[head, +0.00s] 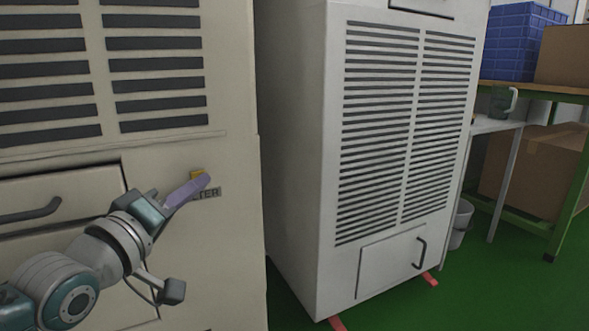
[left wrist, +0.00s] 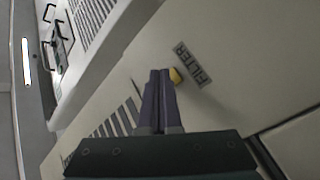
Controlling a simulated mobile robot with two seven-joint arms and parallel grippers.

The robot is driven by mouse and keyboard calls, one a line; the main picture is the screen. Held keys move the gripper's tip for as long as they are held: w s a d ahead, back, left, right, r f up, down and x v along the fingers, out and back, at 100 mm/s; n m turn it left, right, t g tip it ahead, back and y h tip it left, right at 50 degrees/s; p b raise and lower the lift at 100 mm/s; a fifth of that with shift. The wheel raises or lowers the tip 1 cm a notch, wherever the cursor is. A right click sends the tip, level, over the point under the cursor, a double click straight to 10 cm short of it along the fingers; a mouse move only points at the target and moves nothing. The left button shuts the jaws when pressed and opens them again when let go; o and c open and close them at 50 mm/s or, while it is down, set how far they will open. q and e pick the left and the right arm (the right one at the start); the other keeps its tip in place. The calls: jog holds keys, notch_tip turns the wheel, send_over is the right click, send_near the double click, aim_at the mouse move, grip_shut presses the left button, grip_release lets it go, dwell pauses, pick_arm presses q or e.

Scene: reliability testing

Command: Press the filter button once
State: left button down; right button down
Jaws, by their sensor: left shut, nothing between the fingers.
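In the left wrist view the button (left wrist: 176,76) shows just right of the fingertips, beside the label reading FILTER (left wrist: 193,65). My left gripper (head: 204,181) is shut and empty, its purple fingers together. Its tips overlap the lower part of the button in the head view. I cannot tell whether they touch it. The fingers (left wrist: 159,75) also show in the left wrist view. My right gripper is not in view.
The near machine has vent slots (head: 155,85) above and a dark handle (head: 32,213) at left. A second vented cabinet (head: 300,150) stands to the right. Beyond it are a green-framed table, a blue crate (head: 512,42), cardboard boxes (head: 535,172) and a bin (head: 461,222).

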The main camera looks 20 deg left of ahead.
pick_arm(q)
jog(key=shift+s+d, duration=0.2)
jog(key=s+d+p, duration=0.3)
jog(key=shift+s+d, duration=0.1)
jog(key=shift+d, duration=0.3)
dwell(0.9)
